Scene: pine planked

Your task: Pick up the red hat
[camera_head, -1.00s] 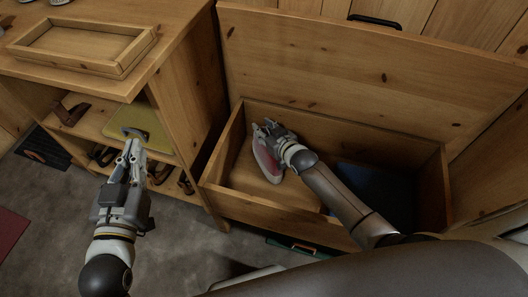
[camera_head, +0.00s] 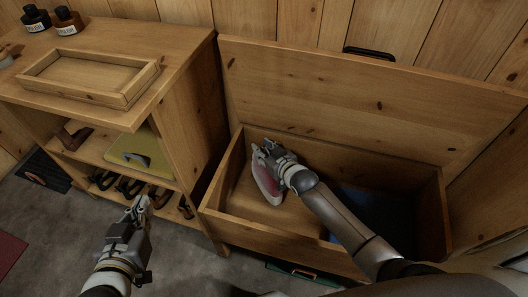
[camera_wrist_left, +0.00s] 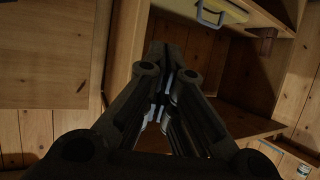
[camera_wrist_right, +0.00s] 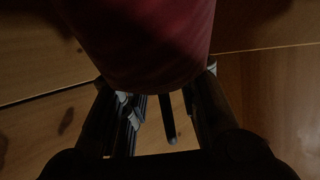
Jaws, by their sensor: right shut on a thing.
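The red hat (camera_head: 266,185), dark red with a pale edge, is inside the open wooden chest, toward its left end. My right gripper (camera_head: 262,154) reaches into the chest and is shut on the hat. In the right wrist view the hat (camera_wrist_right: 145,40) fills the top middle, between and beyond the fingers; where it is gripped is too dark to see well. My left gripper (camera_head: 142,205) is empty and shut, in front of the shelf unit. Its closed fingers (camera_wrist_left: 163,88) also show in the left wrist view, facing the shelf.
The chest (camera_head: 215,212) has its lid (camera_head: 330,95) raised at the back. A blue thing (camera_head: 375,215) lies in its right part. A shelf unit (camera_head: 185,115) stands left, with a tray (camera_head: 90,88) and bottles (camera_head: 68,22) on top, and a yellow item (camera_head: 140,149) inside.

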